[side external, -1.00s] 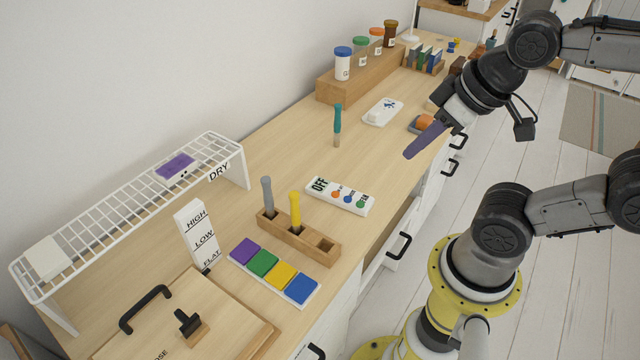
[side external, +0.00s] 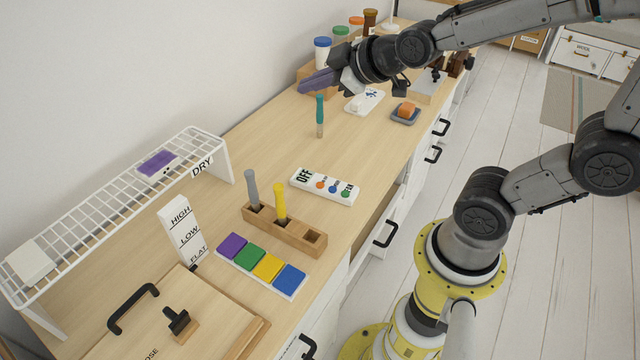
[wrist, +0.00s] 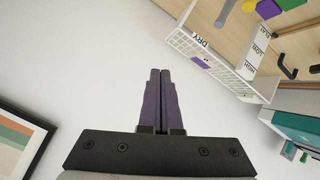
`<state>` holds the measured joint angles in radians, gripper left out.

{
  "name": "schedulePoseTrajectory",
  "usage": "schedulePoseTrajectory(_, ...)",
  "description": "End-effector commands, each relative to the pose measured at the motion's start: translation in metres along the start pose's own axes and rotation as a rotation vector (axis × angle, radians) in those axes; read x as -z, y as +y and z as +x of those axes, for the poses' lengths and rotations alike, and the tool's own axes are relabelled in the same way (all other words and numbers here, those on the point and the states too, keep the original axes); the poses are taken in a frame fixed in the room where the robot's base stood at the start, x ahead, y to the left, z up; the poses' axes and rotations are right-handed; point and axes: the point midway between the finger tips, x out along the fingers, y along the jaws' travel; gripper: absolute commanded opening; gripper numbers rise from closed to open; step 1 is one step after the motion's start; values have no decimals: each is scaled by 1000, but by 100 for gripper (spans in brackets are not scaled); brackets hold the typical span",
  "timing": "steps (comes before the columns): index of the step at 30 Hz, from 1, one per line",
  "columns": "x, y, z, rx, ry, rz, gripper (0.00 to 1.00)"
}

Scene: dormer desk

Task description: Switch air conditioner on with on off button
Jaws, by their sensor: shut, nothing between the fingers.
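No air conditioner is plainly identifiable in either view. A small white panel with a blue snowflake-like mark and a raised white part (side external: 364,102) lies on the desk towards the far end. My gripper (side external: 304,85), with purple fingers, is shut and empty. In the side view it appears left of the snowflake panel, in front of the block of jars; its exact height is unclear. In the wrist view my gripper (wrist: 160,74) points at the bare white wall, and neither panel shows.
A teal-handled upright tool (side external: 320,116) stands near the snowflake panel. An orange block on a dark tray (side external: 405,114) lies right of it. Capped jars (side external: 322,52) stand behind my gripper. A white wire rack (side external: 122,202) stands at the left.

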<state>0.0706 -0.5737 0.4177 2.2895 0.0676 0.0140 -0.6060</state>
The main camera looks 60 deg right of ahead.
Motion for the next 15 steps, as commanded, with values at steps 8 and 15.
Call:
schedulePoseTrajectory(8,-70,11,98,-93,-71,-129,0)
schedulePoseTrajectory(15,-145,-6,132,-67,-198,-114,0)
